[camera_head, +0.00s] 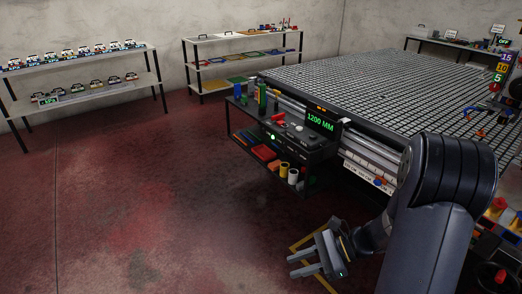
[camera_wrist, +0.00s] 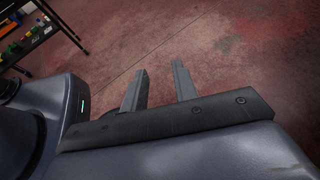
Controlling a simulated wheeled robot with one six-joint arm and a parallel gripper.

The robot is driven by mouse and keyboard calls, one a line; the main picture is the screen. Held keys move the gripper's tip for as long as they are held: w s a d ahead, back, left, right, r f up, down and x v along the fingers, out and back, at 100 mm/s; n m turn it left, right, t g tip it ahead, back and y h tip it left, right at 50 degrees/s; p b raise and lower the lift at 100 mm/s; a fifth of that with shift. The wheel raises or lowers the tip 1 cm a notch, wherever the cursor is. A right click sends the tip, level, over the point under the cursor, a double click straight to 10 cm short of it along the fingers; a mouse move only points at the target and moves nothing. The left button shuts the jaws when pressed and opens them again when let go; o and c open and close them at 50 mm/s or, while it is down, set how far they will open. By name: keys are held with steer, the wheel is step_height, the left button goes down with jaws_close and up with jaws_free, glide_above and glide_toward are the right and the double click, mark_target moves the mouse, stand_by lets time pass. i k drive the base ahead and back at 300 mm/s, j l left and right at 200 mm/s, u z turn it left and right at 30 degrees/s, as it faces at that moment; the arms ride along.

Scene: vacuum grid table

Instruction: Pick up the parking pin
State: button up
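My gripper (camera_head: 292,265) hangs low over the floor, in front of the table's near corner. In the wrist view its two fingers (camera_wrist: 160,68) stand apart with only bare red floor beyond them, so it is open and empty. I cannot make out a parking pin for certain in either view. The grid table (camera_head: 375,85) has a dark grated top and stands behind and to the right of my gripper. Small red and blue parts (camera_head: 480,134) lie at the table's right edge, too small to tell apart. My arm hides part of the table's near side.
A side shelf (camera_head: 318,157) with a "1200 MM" display (camera_head: 320,121), bottles and bins juts from the table's left end. Racks (camera_head: 85,73) and (camera_head: 240,38) stand along the walls. A yellow floor marking (camera_head: 300,243) lies near my gripper. The red floor at left is clear.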

mark_target(277, 92)
steer(key=i+u, duration=0.35)
steer(key=i, duration=1.2)
steer(key=i+j+z, duration=0.15)
steer(key=i+z, duration=0.2)
steer(key=i, duration=0.2)
steer(key=i+j+z, duration=0.35)
steer(key=i, duration=0.25)
steer(key=i+j+z, duration=0.35)
steer(key=i, duration=0.15)
steer(key=i+j+z, duration=0.45)
steer(key=z, duration=0.15)
steer(key=i+j+z, duration=0.25)
steer(key=j, duration=0.2)
steer(key=j+z, duration=0.3)
steer(key=i+j, duration=0.05)
